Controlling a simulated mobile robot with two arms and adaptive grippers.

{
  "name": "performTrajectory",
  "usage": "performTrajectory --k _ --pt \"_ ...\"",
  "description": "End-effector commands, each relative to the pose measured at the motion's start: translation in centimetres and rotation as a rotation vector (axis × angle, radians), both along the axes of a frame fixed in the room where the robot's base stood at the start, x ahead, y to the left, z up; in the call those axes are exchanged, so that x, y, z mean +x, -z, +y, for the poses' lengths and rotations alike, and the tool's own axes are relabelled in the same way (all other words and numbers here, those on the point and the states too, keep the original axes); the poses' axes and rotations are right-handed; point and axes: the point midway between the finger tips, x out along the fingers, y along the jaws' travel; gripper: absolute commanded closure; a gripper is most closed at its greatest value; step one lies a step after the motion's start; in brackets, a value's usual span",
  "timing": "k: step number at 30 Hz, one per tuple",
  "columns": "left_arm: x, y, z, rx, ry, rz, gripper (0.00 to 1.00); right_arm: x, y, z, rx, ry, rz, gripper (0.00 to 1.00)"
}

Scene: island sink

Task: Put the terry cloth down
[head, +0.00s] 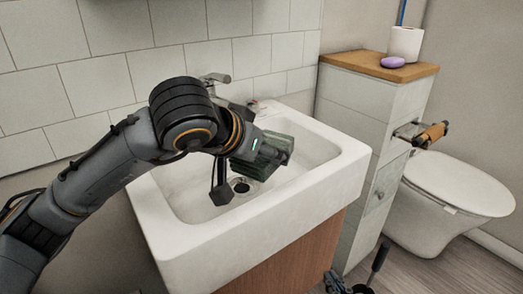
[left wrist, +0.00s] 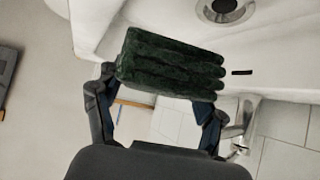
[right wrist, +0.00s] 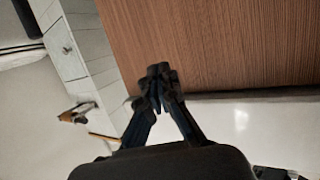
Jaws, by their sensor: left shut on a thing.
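The terry cloth is a dark green folded bundle (left wrist: 170,62), held between the fingers of my left gripper (left wrist: 163,92) in the left wrist view. In the head view the cloth (head: 262,165) is over the white sink basin (head: 180,205), partly hidden by my left gripper (head: 272,150). It appears held above the basin floor, near the drain (head: 242,186). My right gripper (right wrist: 157,82) has its fingertips together with nothing seen between them, in front of the brown cabinet front (right wrist: 200,45). In the head view it shows at the bottom edge (head: 348,284).
A faucet (head: 215,80) stands at the sink's back by the tiled wall. To the right is a tiled ledge with a wooden top (head: 350,62), holding a purple soap (head: 393,62) and a paper roll (head: 406,43). A toilet (head: 450,185) stands further right.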

Motion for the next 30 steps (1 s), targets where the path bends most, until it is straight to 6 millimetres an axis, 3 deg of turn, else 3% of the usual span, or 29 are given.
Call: performTrajectory --k 30 --pt "0.0 0.6 0.0 0.000 0.000 0.000 0.66 0.9 -2.7 0.7 0.040 -0.010 -0.156 1.00"
